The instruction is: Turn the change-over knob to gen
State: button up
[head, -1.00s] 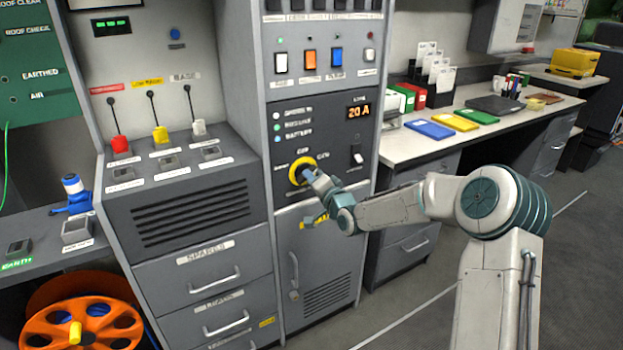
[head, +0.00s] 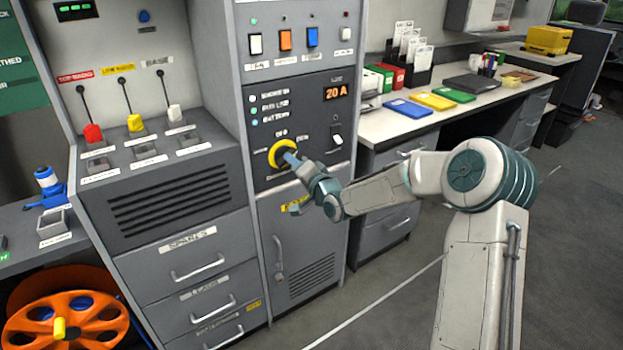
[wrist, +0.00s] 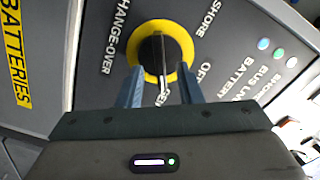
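The change-over knob (head: 283,154) is a black turning grip inside a yellow ring on the grey panel. In the wrist view the knob (wrist: 156,50) has a white line on it running towards the GEN label, which is partly hidden by my gripper. OFF and SHORE are printed beside the ring. My gripper (head: 292,159) is at the knob's face in the head view. In the wrist view the two blue fingers of my gripper (wrist: 160,66) stand apart, one each side of the grip, with gaps visible. Contact cannot be made out.
A cabinet door with a handle (head: 278,256) is below. Levers (head: 134,122) stand on the left console. A desk (head: 372,126) is at right; the floor is clear.

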jog(key=p+v, duration=0.1)
jog(key=v, duration=1)
jog(key=shift+s+d, duration=0.2)
jog(key=s+d+r+n+g+h+p, duration=0.2)
jog(key=s+d+r+g+h+p, duration=0.25)
jog(key=s+d+p, duration=0.2)
jog(key=s+d+r+n+g+h+p, duration=0.2)
jog(key=s+d+r+g+h+p, duration=0.1)
jog(key=s+d+r+h+p, duration=0.4)
jog(key=s+r+g+p, duration=0.2)
jog(key=s+r, duration=0.2)
jog(key=s, duration=0.5)
jog(key=s+r+n+g+y+p, duration=0.1)
jog(key=s+r, duration=0.3)
jog(key=s, duration=0.6)
jog(key=shift+s+a+g+p, duration=0.15)
jog(key=shift+g+p, duration=0.65)
jog(key=shift+g, duration=0.05)
jog(key=shift+y, duration=0.25)
